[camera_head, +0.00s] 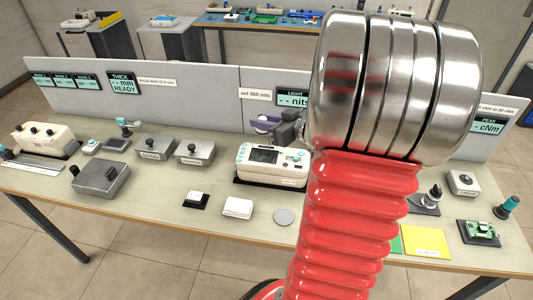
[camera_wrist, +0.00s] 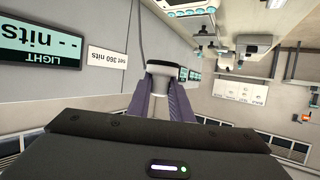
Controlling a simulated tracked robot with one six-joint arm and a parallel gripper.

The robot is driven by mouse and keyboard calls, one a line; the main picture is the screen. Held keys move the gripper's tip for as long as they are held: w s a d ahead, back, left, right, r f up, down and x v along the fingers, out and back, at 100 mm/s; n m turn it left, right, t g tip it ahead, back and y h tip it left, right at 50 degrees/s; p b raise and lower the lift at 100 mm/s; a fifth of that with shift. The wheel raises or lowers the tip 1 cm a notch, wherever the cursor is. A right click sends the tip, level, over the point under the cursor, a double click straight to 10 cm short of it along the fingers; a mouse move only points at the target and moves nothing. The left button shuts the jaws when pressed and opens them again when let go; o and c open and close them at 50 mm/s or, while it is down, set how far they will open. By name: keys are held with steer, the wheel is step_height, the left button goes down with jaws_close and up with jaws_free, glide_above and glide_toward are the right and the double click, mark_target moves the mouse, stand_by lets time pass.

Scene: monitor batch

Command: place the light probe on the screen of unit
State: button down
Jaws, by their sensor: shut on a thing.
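The light probe (camera_wrist: 166,69), a short round white piece with a dark band, shows at the tips of my purple fingers in the wrist view. My gripper (camera_wrist: 163,88) is shut on it. In the head view my gripper (camera_head: 263,123) is small, behind and above the unit (camera_head: 285,174), a white device with a dark screen (camera_head: 264,155) and pale buttons. The probe and screen look apart. My red ribbed arm and its metal joint cover the area right of the unit. A LIGHT display (camera_wrist: 41,44) reads "-- nits".
Grey panels (camera_head: 195,90) stand behind the table (camera_head: 150,205). Two grey boxes (camera_head: 195,152) (camera_head: 155,148) and a larger metal box (camera_head: 100,178) lie left of the unit. Small white blocks (camera_head: 238,208) and a grey disc (camera_head: 284,217) lie in front. A green circuit board (camera_head: 482,231) lies right.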

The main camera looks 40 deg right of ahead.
stand_by(0.3)
glide_above(263, 155)
steer(key=shift+d+f, duration=0.1)
steer(key=shift+f, duration=2.85)
steer(key=shift+f, duration=0.1)
steer(key=shift+f, duration=2)
steer(key=shift+f, duration=0.2)
steer(key=c, duration=1.6)
jaws_free()
steer(key=shift+r, duration=0.15)
